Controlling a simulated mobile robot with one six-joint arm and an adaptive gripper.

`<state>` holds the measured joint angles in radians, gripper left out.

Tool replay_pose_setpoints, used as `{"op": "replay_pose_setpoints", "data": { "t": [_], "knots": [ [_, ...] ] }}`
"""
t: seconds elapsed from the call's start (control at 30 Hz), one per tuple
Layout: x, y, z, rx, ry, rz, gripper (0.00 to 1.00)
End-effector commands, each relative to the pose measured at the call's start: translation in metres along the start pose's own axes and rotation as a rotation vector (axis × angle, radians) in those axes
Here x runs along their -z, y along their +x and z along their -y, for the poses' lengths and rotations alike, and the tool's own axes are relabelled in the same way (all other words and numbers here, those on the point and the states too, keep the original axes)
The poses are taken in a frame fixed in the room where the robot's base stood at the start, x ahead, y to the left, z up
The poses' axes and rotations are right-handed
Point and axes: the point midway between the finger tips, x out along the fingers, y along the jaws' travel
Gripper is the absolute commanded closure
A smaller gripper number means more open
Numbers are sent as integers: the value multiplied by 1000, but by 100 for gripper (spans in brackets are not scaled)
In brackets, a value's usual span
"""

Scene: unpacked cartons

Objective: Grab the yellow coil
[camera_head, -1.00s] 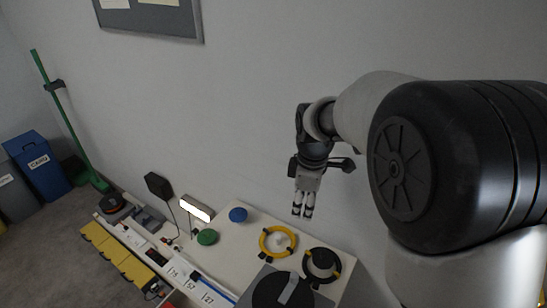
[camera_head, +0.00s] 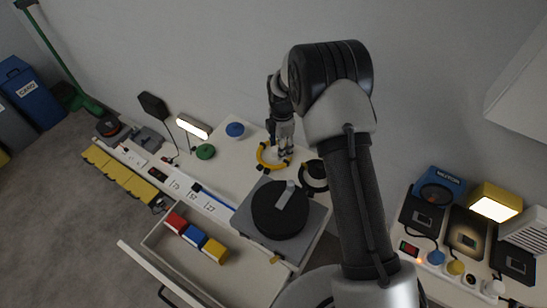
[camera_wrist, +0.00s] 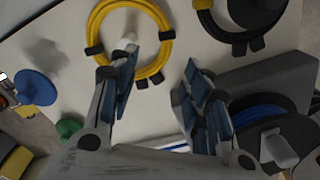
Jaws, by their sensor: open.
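The yellow coil (camera_head: 262,160) lies on the white table in the head view, with black ties on it. In the wrist view the yellow coil (camera_wrist: 167,33) is a ring at the top, with its lower edge near my left finger. My gripper (camera_head: 283,152) is over the coil's right side in the head view. In the wrist view my gripper (camera_wrist: 160,75) is open, its fingers spread with nothing between them. A small white object shows beside the left fingertip. I cannot tell whether a finger touches the coil.
A black coil (camera_head: 313,176) lies right of the yellow one. A grey box with a dark reel (camera_head: 279,208) stands in front. Blue (camera_head: 235,129) and green (camera_head: 205,151) round objects are to the left. An open drawer (camera_head: 161,244) holds coloured blocks. A lit lamp (camera_head: 193,126) stands behind.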

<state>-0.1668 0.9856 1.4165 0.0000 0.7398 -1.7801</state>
Motion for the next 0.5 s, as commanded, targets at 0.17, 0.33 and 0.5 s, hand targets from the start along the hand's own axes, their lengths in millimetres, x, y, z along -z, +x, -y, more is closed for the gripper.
{"op": "replay_pose_setpoints", "data": {
  "t": [0.17,0.33,0.5],
  "knots": [
    [0,30,0,1,1,0,56],
    [0,39,1,0,1,0,56],
    [-1,53,4,1,2,0,56]
  ]
}}
